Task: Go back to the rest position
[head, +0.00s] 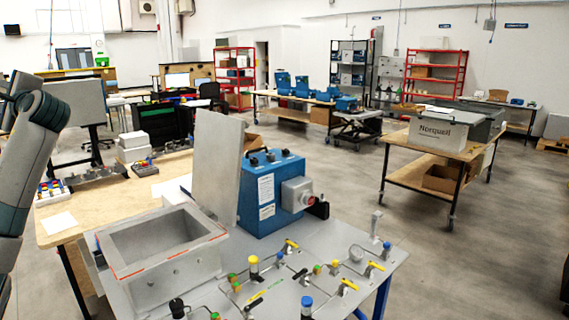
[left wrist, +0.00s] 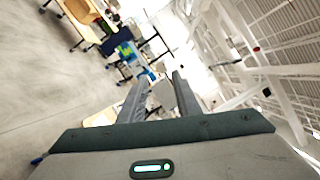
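My left arm rises along the left edge of the head view, and its gripper is outside that picture. In the left wrist view my left gripper (left wrist: 161,77) has its two fingers apart with nothing between them. It points out into the room, away from any near surface. My right arm and gripper are in neither view. On the bench stand an open grey housing box (head: 163,243) with a red-orange seal line on its rim, an upright grey panel (head: 213,165) and a blue analyser unit (head: 271,192).
The grey mounting plate (head: 330,278) carries several valves and fittings with coloured caps. A wooden bench (head: 105,207) with small parts and white boxes lies behind at left. A wheeled cart (head: 431,172) stands at right. The floor (head: 480,260) at right is clear.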

